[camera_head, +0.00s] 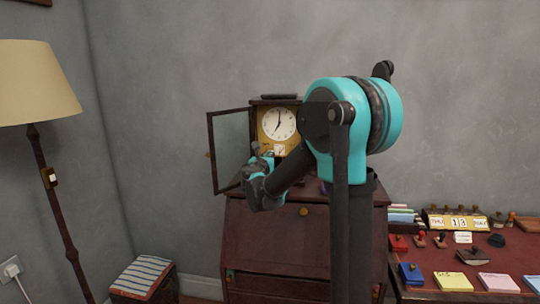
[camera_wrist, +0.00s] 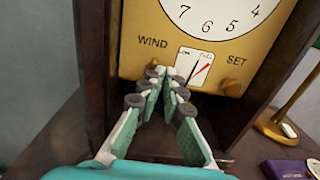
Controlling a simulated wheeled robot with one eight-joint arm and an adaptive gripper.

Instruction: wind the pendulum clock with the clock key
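The pendulum clock (camera_head: 277,121) stands on the wooden desk, its glass door (camera_head: 230,150) swung open to the left. The wrist view shows its gold face plate (camera_wrist: 145,25) with the words WIND and SET and a small indicator dial (camera_wrist: 193,67). A brass knob (camera_wrist: 232,88) sits under SET. My gripper (camera_wrist: 164,76) is in front of the plate's lower edge, just below WIND, with its fingertips close together. A small brass bit (camera_wrist: 153,63) shows by the left fingertip; I cannot tell whether it belongs to the clock or a key. No clock key is clearly visible.
The dark clock case walls (camera_wrist: 95,70) flank the face closely. In the wrist view, a brass lamp base (camera_wrist: 277,127) and a purple box (camera_wrist: 290,168) are at right. A side table (camera_head: 510,262) with stamps and note pads stands right of the desk; a floor lamp (camera_head: 55,195) stands left.

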